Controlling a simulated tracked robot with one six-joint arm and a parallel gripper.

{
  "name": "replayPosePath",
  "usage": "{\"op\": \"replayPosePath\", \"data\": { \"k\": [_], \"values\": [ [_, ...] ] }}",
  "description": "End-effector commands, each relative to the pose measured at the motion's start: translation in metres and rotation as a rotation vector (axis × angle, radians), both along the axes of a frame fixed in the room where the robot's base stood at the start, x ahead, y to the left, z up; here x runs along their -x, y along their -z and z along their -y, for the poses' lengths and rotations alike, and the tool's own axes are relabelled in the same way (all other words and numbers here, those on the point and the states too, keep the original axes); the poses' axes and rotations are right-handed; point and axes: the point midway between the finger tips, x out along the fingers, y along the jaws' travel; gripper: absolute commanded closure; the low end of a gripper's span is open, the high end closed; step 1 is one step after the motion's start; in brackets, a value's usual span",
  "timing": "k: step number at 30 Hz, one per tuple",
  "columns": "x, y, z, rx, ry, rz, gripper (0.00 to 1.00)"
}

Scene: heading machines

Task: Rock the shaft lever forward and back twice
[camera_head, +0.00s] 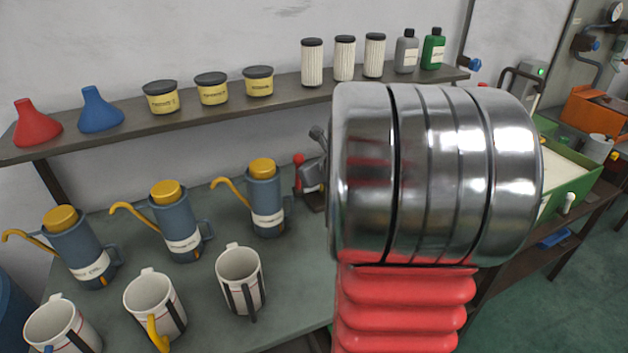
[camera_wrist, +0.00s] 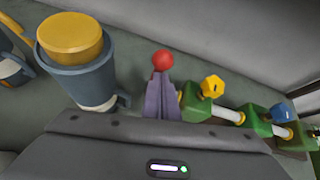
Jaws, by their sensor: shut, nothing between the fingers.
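The shaft lever's red ball knob (camera_wrist: 163,61) shows in the wrist view, just beyond the tips of my gripper (camera_wrist: 161,84). My gripper's grey-purple fingers are together and empty, pointing toward the knob. I cannot tell whether they touch it. The lever's stem is hidden behind the fingers. To the right, a pale shaft (camera_wrist: 227,113) runs between green blocks (camera_wrist: 196,103). In the head view a red knob (camera_head: 298,159) shows at the back of the bench, left of my large metal arm link, which hides most of the shaft.
A blue oil can (camera_wrist: 85,70) with a yellow cap stands close left of my gripper. In the head view several oil cans (camera_head: 180,235) and white mugs (camera_head: 240,275) fill the bench's left. A shelf (camera_head: 200,118) with jars and filters runs above the bench.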

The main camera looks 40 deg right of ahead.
Motion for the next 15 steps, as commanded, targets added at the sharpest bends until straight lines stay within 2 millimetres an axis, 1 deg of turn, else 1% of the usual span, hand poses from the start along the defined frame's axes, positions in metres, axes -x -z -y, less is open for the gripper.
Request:
{"op": "replayPosePath", "data": {
  "k": [1, 6, 15],
  "values": [
    [-0.006, -0.003, 0.002, 0.001, -0.002, 0.002, 1.00],
    [-0.020, -0.008, 0.008, 0.000, 0.000, 0.001, 1.00],
    [-0.036, -0.013, 0.015, 0.002, 0.001, 0.004, 1.00]
  ]
}}
